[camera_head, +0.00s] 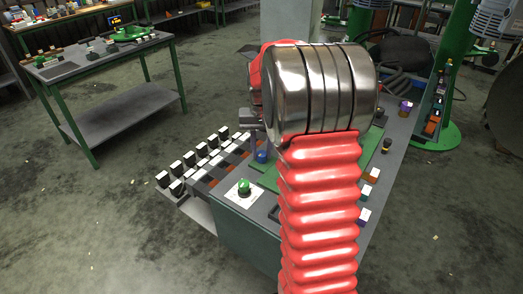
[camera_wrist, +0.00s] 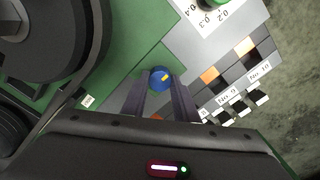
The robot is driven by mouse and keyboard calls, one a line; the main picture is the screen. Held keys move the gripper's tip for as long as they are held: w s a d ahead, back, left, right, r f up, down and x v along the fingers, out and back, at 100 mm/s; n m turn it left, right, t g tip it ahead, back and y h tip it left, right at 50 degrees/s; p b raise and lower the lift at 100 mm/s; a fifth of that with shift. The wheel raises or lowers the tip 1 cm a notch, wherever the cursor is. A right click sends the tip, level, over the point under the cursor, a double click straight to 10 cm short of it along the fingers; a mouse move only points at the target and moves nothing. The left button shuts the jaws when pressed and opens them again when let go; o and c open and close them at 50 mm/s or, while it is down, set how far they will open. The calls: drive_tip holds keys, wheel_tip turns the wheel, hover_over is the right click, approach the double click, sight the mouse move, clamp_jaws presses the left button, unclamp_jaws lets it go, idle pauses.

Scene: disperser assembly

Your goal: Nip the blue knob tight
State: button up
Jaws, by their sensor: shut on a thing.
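The blue knob (camera_wrist: 160,77) has a yellow mark on its top and shows in the wrist view between the tips of my gripper (camera_wrist: 160,87). The two dark fingers reach it from below in the picture, one on each side, and are shut on it. In the head view the blue knob (camera_head: 262,156) shows small beside my red arm. My arm hides much of the bench there, and the fingers are hard to make out.
A green knob on a white scale card (camera_head: 244,188) stands near the bench's front corner. Rows of black and white blocks (camera_head: 196,165) line the left edge. A large dark round part (camera_wrist: 55,45) stands close by on the green plate (camera_wrist: 130,30).

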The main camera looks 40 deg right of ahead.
sight(262, 153)
drive_tip(key=m, duration=0.6)
idle(0.5)
drive_tip(key=o, duration=1.1)
drive_tip(key=shift+c, duration=0.2)
drive_tip(key=shift+r, duration=0.15)
wheel_tip(262, 153, up, 14)
drive_tip(key=shift+f, duration=0.25)
drive_tip(key=shift+w, duration=0.1)
